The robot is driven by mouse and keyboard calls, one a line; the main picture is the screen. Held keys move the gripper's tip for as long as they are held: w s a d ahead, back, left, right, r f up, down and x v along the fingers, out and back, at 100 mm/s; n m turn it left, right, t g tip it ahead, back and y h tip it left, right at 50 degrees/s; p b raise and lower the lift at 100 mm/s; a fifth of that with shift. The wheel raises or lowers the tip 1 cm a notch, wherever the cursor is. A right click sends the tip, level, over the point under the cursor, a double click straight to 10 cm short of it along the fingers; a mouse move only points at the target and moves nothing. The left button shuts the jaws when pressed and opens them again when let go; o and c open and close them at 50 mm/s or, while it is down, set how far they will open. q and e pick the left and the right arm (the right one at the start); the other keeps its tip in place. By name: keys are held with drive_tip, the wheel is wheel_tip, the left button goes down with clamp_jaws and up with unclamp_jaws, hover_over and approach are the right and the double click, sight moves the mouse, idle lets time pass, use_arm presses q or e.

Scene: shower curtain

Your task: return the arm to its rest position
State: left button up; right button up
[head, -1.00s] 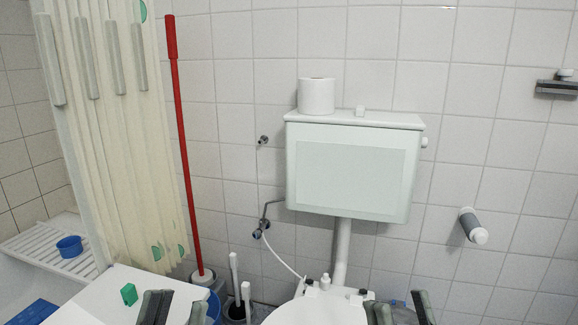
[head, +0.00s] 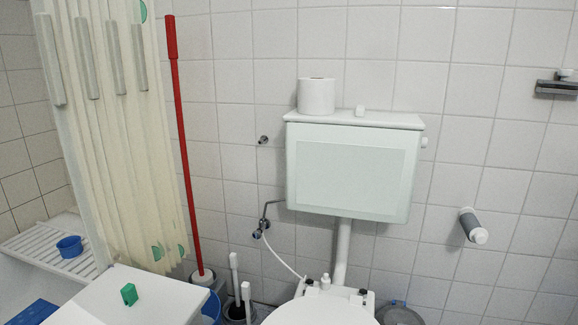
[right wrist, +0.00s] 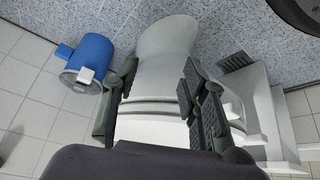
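My right gripper (right wrist: 158,85) shows in the right wrist view, its two dark fingers spread wide with nothing between them. Beyond the fingers is the white toilet (right wrist: 165,48). Neither gripper is visible in the head view now. The cream shower curtain (head: 125,150) hangs in folds at the left of the head view, with green circles on it and several pale bars near its top.
The toilet tank (head: 350,170) with a paper roll (head: 316,96) is on the tiled wall. A red-handled mop (head: 182,150) leans beside the curtain. A white surface with a green block (head: 129,294) is at lower left.

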use_arm(q)
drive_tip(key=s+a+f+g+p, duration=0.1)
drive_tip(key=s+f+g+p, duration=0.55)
drive_tip(key=p, duration=1.75)
use_arm(e)
drive_tip(key=s+d+f+g, duration=0.1)
drive_tip(key=s+f+g, duration=0.3)
drive_tip(key=s+f, duration=0.45)
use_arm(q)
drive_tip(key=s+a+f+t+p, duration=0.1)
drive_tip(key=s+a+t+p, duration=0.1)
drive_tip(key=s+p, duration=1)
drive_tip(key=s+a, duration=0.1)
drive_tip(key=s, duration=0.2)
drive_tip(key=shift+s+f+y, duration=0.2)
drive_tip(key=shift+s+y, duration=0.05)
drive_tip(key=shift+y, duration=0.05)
use_arm(e)
drive_tip(key=s+d, duration=0.3)
drive_tip(key=s, duration=1)
drive_tip(key=shift+s+r+g+h, duration=0.3)
